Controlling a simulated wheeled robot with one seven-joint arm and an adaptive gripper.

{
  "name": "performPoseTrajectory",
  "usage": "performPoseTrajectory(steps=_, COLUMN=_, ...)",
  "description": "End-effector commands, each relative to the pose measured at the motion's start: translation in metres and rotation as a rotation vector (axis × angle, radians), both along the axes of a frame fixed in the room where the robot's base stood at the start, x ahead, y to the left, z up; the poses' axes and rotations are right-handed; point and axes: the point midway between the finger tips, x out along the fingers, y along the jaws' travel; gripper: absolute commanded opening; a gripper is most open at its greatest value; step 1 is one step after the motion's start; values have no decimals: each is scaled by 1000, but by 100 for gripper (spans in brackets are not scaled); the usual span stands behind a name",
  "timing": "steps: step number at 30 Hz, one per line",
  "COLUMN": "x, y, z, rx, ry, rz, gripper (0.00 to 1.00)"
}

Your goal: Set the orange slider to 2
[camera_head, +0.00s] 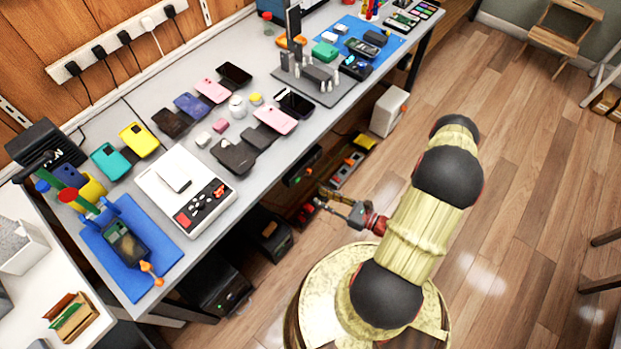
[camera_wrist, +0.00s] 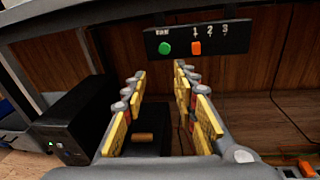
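A black control panel (camera_wrist: 180,38) hangs under the table edge in the upper part of the wrist view. It carries a round green button (camera_wrist: 165,48) and the orange slider (camera_wrist: 196,48). The slider sits below the label 1, left of the labels 2 and 3. My gripper (camera_wrist: 160,70) is open and empty, its two yellow-padded fingers apart, pointing toward the panel from below and short of it. In the head view the panel (camera_head: 302,166) is seen at the table's front edge, and my gripper (camera_head: 322,198) is in front of and below it.
The table (camera_head: 268,178) above bears phones, cases and a white grading device (camera_head: 185,188). Below it stand a black box (camera_wrist: 78,122) at the left of the wrist view and a white box (camera_head: 388,110).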

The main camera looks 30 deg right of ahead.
Motion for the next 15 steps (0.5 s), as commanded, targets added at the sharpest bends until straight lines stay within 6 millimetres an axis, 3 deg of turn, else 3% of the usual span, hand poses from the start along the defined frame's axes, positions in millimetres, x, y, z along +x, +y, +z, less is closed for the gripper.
performPoseTrajectory(steps=3, x=18, y=-35, z=4, rx=-43, ry=-46, rz=-104, gripper=29)
performPoseTrajectory(steps=6, x=24, y=-49, z=10, rx=-58, ry=-77, rz=-159, gripper=29)
performPoseTrajectory(steps=15, x=46, y=-39, z=12, rx=-70, ry=-94, rz=-153, gripper=29)
